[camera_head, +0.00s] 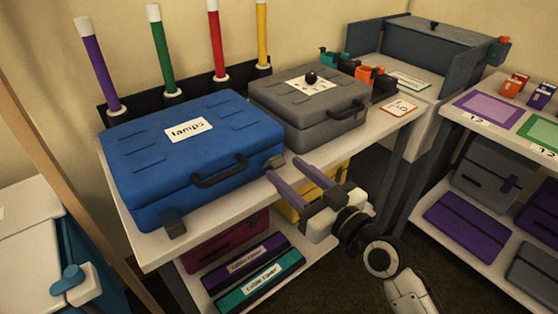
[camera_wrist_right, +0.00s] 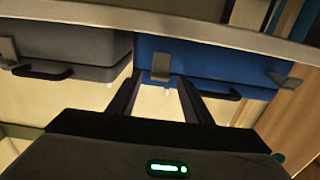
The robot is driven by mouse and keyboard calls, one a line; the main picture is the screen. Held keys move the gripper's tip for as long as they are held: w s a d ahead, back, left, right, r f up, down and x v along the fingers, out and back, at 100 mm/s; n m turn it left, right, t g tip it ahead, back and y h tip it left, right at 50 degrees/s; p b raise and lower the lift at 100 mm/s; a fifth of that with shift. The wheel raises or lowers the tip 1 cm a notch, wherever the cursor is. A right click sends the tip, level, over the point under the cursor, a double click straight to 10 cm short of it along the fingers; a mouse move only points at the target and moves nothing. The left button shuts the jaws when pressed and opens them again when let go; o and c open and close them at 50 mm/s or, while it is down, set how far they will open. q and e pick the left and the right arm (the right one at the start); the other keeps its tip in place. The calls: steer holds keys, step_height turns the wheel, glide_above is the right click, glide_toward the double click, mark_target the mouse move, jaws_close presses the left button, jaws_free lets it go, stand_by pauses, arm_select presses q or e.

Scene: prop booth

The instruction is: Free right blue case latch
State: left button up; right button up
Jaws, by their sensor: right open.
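The blue case (camera_head: 190,150) labelled "lamps" lies closed on the white table, with its dark handle (camera_head: 220,172) on the front. Its right latch (camera_wrist_right: 160,66) is a grey plate that looks flat against the front in the wrist view, where the picture is upside down. Its left latch (camera_head: 173,224) sticks out from the front. My right gripper (camera_head: 284,168) is open, just in front of the right latch. In the wrist view its fingers (camera_wrist_right: 158,78) stand either side of that latch, and no contact is clear. My left gripper is not in view.
A grey case (camera_head: 310,112) with a black knob stands close to the right of the blue case. Several coloured tubes (camera_head: 162,55) stand behind. A lower shelf holds flat boxes (camera_head: 262,287). Another shelf unit (camera_head: 480,165) stands to the right.

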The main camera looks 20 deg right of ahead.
mark_target(279, 162)
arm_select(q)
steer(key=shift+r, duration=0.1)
arm_select(e)
steer(key=shift+x, duration=2.05)
